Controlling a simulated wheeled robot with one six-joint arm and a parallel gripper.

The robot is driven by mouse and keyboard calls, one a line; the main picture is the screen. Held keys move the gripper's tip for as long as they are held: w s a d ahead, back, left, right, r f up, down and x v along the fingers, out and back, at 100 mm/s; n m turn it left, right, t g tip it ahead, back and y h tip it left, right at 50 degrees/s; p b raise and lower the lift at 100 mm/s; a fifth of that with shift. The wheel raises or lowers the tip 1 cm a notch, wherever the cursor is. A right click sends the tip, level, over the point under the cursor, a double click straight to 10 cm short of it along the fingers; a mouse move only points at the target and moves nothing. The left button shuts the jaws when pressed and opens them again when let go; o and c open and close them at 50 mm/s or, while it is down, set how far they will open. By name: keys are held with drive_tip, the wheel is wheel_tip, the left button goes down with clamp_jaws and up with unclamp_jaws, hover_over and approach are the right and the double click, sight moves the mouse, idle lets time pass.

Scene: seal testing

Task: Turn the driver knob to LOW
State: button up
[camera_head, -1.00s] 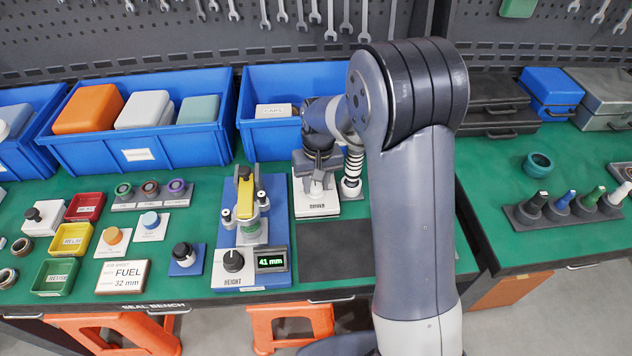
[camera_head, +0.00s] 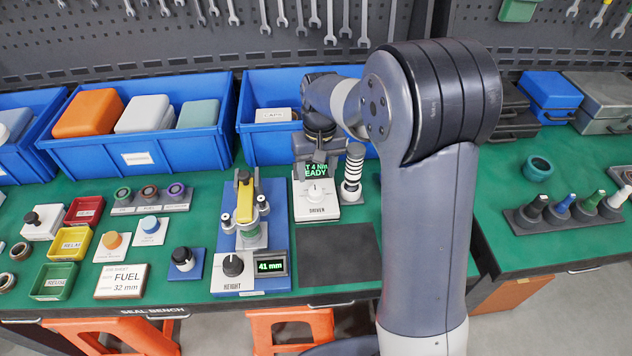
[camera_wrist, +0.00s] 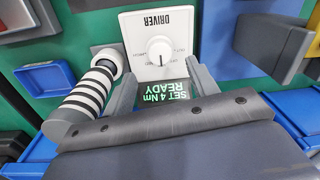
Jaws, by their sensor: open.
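The driver station (camera_head: 318,208) is a white box labelled DRIVER with a round white knob (camera_head: 314,194) on its face. Its green display (camera_head: 315,170) shows "4 Nm" and "READY". In the wrist view the knob (camera_wrist: 159,49) has a short pointer mark, and the display (camera_wrist: 166,95) reads "SET 4 Nm READY". My gripper (camera_head: 312,165) is above the station's back part, clear of the knob. In the wrist view the open fingers (camera_wrist: 160,85) stand apart on either side of the display, with nothing between them.
A black-and-white striped driver tool (camera_head: 353,175) stands close at the right of the station. A height fixture (camera_head: 247,225) with a "41 mm" display stands to the left. A blue bin (camera_head: 262,92) is behind. A dark mat (camera_head: 338,255) in front is clear.

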sight(318, 189)
drive_tip(key=shift+d+r, duration=0.1)
drive_tip(key=shift+r, duration=2.2)
drive_tip(key=shift+o, duration=0.6)
